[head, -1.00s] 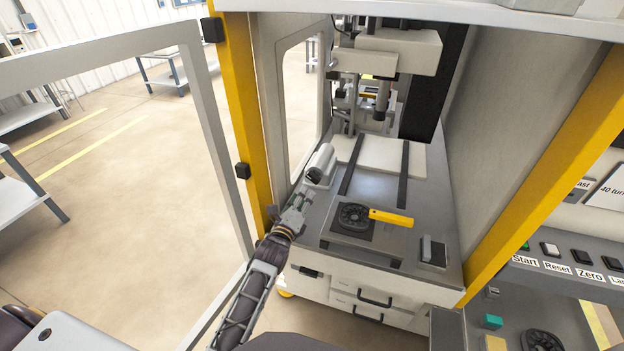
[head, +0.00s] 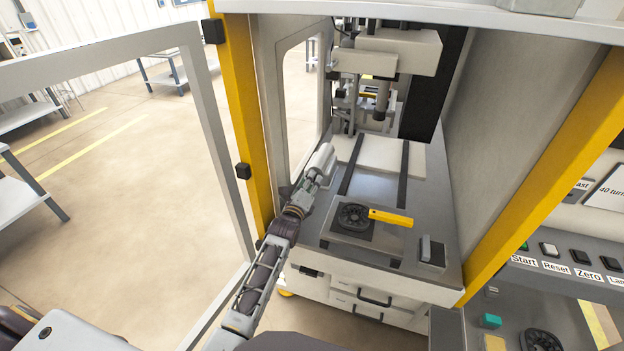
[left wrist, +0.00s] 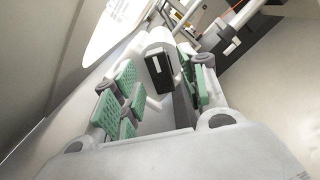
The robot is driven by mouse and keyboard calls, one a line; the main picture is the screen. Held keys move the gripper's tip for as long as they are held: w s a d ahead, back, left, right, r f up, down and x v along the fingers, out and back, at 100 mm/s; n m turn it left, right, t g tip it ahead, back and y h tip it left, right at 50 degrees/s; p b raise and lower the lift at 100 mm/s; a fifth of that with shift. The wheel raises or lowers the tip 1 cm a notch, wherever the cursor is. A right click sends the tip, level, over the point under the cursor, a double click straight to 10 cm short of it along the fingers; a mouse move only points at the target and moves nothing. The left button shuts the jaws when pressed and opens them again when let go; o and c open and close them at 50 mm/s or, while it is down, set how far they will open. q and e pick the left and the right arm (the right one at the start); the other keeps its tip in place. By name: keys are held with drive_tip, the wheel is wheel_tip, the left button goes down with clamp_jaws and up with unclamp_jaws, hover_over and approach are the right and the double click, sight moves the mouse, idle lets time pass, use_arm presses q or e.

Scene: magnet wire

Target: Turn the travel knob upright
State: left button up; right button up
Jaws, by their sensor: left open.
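The travel knob (left wrist: 159,69) is a black block with a pale line across it, on the near end of a white cylindrical housing (head: 322,158). It looks slightly tilted in the left wrist view. My left gripper (head: 318,180) is at the near end of the housing and hides the knob in the head view. In the left wrist view the green-padded fingers of this gripper (left wrist: 160,88) are open, one on each side of the knob. I cannot tell whether a pad touches it. My right gripper is out of view.
A yellow bar (head: 391,217) lies by a black round fixture (head: 353,216) on the machine bed. A small grey block (head: 432,250) stands at the front right. The yellow door post (head: 240,120) and window wall are close on the left.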

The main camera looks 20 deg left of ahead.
use_arm(q)
drive_tip(key=shift+w, duration=1.25)
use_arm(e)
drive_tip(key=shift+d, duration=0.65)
use_arm(q)
clamp_jaws()
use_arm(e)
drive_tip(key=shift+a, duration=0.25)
